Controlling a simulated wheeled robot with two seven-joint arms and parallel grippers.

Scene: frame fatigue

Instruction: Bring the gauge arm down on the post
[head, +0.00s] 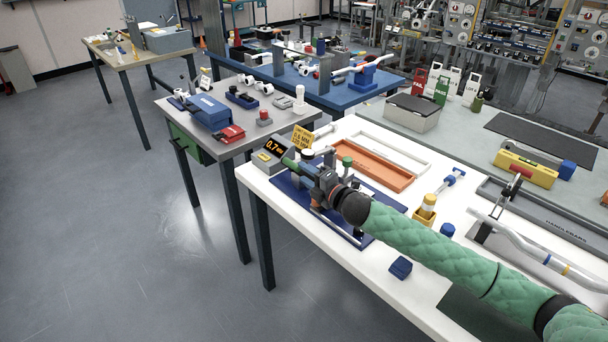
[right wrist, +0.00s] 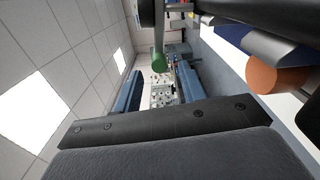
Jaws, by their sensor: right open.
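The gauge stands at the left end of the white bench, with a grey display box (head: 270,152) reading about 0.7. A dark blue base plate (head: 374,196) lies beside it under my right gripper. My right gripper (head: 300,167) is above this plate, close to the display box. A green grip (head: 288,163), seemingly the end of the gauge arm, shows at its fingertips. In the right wrist view a green rounded end (right wrist: 158,63) shows between the two blue fingers, which are apart. I cannot tell whether they touch it. My gripper hides the post and most of the gauge arm.
A yellow sign (head: 304,138) stands behind the display. An orange tray (head: 375,166) lies behind the plate. A yellow-and-white post (head: 426,208) and a blue block (head: 401,267) stand near my right arm. The bench's front edge is close to the plate.

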